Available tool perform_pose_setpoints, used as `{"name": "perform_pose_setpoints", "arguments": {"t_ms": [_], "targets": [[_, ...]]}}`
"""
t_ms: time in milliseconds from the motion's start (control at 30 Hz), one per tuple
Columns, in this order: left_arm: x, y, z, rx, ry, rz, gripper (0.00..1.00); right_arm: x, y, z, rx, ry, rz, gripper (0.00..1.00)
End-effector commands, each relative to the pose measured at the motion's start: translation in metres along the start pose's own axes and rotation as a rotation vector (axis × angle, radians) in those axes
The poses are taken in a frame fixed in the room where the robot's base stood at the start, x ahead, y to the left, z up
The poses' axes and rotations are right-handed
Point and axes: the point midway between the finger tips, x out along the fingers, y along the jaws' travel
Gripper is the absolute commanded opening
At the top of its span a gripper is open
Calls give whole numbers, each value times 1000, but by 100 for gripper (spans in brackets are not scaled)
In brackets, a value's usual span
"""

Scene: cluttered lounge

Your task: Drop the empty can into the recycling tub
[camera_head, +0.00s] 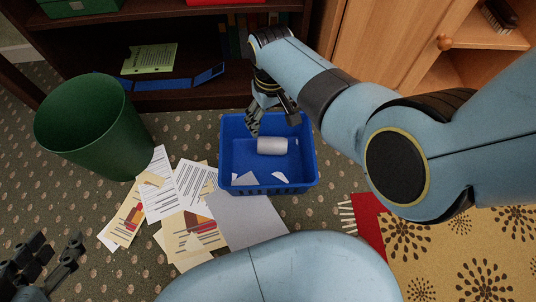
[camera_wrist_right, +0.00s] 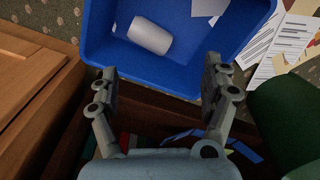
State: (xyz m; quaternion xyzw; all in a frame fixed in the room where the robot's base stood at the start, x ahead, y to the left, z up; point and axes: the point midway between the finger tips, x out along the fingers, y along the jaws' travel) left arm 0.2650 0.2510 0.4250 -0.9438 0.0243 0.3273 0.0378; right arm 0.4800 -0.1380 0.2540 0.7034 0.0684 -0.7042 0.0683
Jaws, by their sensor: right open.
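The empty can (camera_head: 272,146) is a plain pale-grey cylinder lying on its side inside the blue recycling tub (camera_head: 269,189). In the right wrist view the can (camera_wrist_right: 150,35) lies on the tub's floor, and the tub's blue wall (camera_wrist_right: 150,72) runs below it. My right gripper (camera_head: 256,122) is at the tub's back left edge.
Paper scraps (camera_head: 245,179) lie in the tub. A green bin (camera_head: 95,128) stands left, with loose papers (camera_head: 185,195) on the carpet between it and the tub. A dark bookshelf (camera_head: 190,99) and a wooden cabinet (camera_head: 380,45) stand behind. A patterned rug (camera_head: 465,250) lies right.

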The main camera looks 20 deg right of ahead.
Motion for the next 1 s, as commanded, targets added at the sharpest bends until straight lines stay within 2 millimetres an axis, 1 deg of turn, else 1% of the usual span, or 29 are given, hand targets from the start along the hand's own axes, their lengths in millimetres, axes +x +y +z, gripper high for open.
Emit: {"name": "perform_pose_setpoints", "arguments": {"t_ms": [33, 100, 133, 200, 400, 667, 700, 733, 800, 1000], "targets": [[-9, -2, -21, 1, 24, -2, 40, -23, 1, -5, 0, 11, 2, 82], [-16, -3, -35, 1, 39, -3, 40, -36, 1, -4, 0, 10, 2, 82], [-12, -2, -27, 1, 31, -3, 40, -21, 0, 3, -8, 1, 1, 82], [-8, -1, -18, 0, 20, -2, 40, 2, -3, 14, -28, -7, 1, 82], [-4, -1, -10, 0, 11, -1, 40, 40, -8, 38, -80, -7, 2, 82], [0, 0, -1, 0, 1, 0, 40, 84, -16, 73, -148, -6, -1, 82], [-6, -1, -15, 0, 17, -1, 40, 66, -14, 63, -149, 15, 4, 82], [-10, -2, -23, 1, 26, -2, 40, 56, -13, 58, -148, 24, 7, 82], [-16, -3, -37, 1, 41, -4, 40, 39, -11, 50, -147, 39, 11, 82], [-33, -6, -71, 2, 76, -7, 40, -4, -8, 34, -147, 71, 20, 82]]}}
